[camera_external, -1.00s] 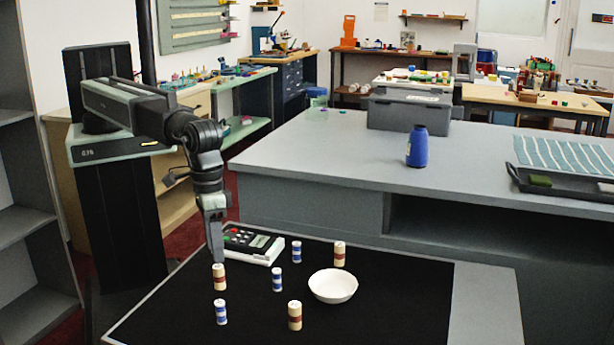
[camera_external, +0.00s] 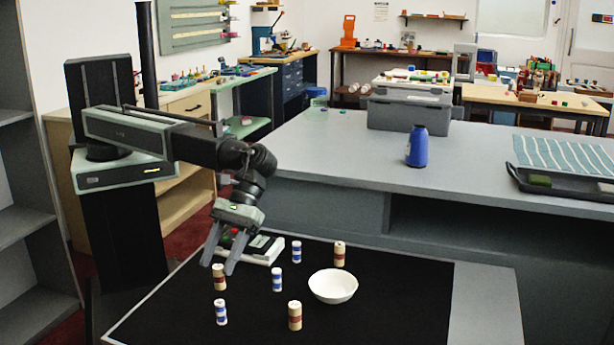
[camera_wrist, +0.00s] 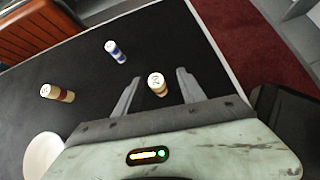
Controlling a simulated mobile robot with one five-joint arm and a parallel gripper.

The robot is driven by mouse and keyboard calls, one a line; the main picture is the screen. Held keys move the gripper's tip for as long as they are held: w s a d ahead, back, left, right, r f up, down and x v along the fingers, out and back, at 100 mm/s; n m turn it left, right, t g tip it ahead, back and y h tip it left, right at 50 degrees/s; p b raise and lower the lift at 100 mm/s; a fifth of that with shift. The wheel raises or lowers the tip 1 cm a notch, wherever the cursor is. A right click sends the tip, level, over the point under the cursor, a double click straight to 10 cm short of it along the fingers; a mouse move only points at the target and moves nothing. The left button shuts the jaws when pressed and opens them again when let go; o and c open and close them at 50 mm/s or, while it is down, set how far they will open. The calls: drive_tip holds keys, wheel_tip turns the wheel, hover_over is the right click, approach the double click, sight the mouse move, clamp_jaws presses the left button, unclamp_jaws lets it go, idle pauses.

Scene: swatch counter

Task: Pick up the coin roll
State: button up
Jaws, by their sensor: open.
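Several upright coin rolls stand on the black mat (camera_external: 385,300). Some are cream with a brown band: one at left (camera_external: 219,279), one at the front (camera_external: 295,316) and one behind the bowl (camera_external: 339,254). Others are white with a blue band: front left (camera_external: 221,312), middle (camera_external: 277,280) and back (camera_external: 296,252). My gripper (camera_external: 218,268) is open and empty, pointing down above the left cream roll. In the wrist view this cream roll (camera_wrist: 157,84) appears between my fingers (camera_wrist: 157,76), its top facing me. The front-left blue-banded roll (camera_wrist: 115,51) and front cream roll (camera_wrist: 57,93) stand beyond and left.
A grey counter (camera_external: 330,165) with a blue bottle (camera_external: 417,147) is behind. The mat's right part is clear.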

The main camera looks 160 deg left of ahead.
sight(216, 278)
drive_tip(key=b+x, duration=0.1)
drive_tip(key=x, duration=0.1)
drive_tip(key=b+x, duration=0.2)
drive_tip(key=shift+w+a+f, duration=0.2)
drive_tip(key=shift+w+f, duration=0.1)
drive_tip(key=shift+f, duration=0.05)
drive_tip(key=shift+w+d+f+b, duration=0.2)
drive_tip(key=shift+d+b, duration=0.1)
drive_tip(key=shift+b, duration=0.1)
drive_tip(key=shift+r, duration=0.2)
clamp_jaws()
drive_tip(key=shift+r+p, duration=0.45)
drive_tip(key=shift+p, duration=0.2)
wheel_tip(216, 278, up, 3)
drive_tip(key=p, duration=0.3)
drive_tip(key=s+d, duration=0.2)
drive_tip(key=s, duration=0.5)
drive_tip(key=s+d+r+p, duration=0.1)
drive_tip(key=s, duration=0.7)
drive_tip(key=shift+s+d, duration=0.3)
drive_tip(key=shift+d, duration=0.1)
